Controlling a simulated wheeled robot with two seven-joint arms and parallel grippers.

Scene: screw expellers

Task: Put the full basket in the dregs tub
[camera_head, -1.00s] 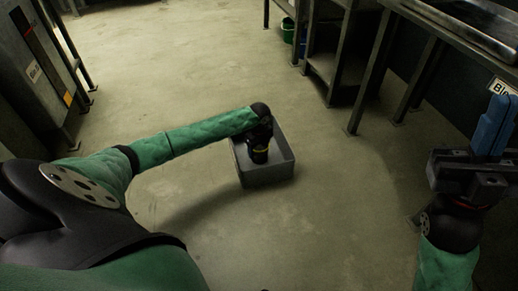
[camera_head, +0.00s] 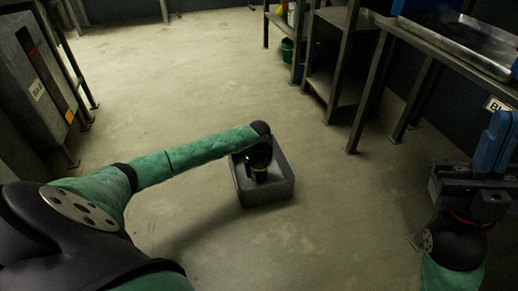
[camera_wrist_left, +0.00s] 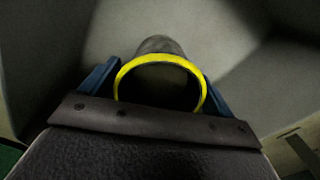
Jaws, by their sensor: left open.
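The basket (camera_head: 260,176) shows as a dark cylinder with a yellow ring, inside the grey dregs tub (camera_head: 267,196) on the floor. In the left wrist view the yellow ring (camera_wrist_left: 160,58) frames a dark opening, with a grey rounded part beyond it. My left gripper (camera_head: 259,163) reaches down into the tub. Its blue fingers (camera_wrist_left: 157,88) stand open on either side of the ring; contact cannot be told. What the basket holds is too dark to see. My right gripper (camera_head: 497,145) is raised at the right, with blue fingers; its opening is unclear.
A metal table (camera_head: 455,45) with a shallow tray stands at the upper right, and a shelf rack (camera_head: 340,75) beside it. A green bucket (camera_head: 287,50) is at the back. A grey cabinet (camera_head: 38,85) stands at the left. Open floor surrounds the tub.

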